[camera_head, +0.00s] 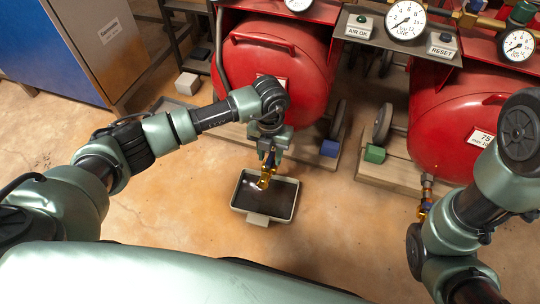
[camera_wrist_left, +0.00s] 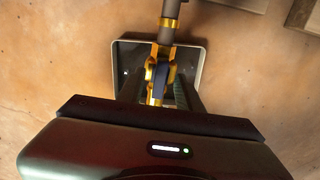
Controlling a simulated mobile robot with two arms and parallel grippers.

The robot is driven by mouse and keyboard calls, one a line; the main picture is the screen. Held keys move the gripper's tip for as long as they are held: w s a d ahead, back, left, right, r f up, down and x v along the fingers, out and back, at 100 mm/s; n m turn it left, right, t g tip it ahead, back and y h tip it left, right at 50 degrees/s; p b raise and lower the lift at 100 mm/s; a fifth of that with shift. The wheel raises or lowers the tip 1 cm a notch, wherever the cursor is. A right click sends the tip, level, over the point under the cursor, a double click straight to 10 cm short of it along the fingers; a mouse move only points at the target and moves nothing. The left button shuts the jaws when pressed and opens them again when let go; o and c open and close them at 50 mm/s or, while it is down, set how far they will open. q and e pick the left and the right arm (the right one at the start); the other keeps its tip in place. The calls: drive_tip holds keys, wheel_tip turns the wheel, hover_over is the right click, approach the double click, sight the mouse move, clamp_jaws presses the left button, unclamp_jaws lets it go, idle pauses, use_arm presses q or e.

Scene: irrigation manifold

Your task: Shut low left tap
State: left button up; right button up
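The low left tap (camera_head: 266,172) is a brass fitting below the left red tank, above a shallow tray. In the left wrist view the brass tap (camera_wrist_left: 164,52) hangs from a grey pipe and has a dark blue handle (camera_wrist_left: 152,74). My left gripper (camera_head: 268,152) points down at the tap. In the left wrist view its dark fingers (camera_wrist_left: 156,90) stand apart on both sides of the handle; whether they touch it I cannot tell. A pale streak shows under the tap in the head view. My right gripper is outside the views.
The dark tray (camera_head: 252,207) with a light rim sits on the floor under the tap. A second brass tap (camera_head: 424,208) hangs under the right red tank (camera_head: 445,125), near my right arm. Wooden skids and wheels flank the tanks.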

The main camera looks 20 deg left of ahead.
use_arm(q)
clamp_jaws()
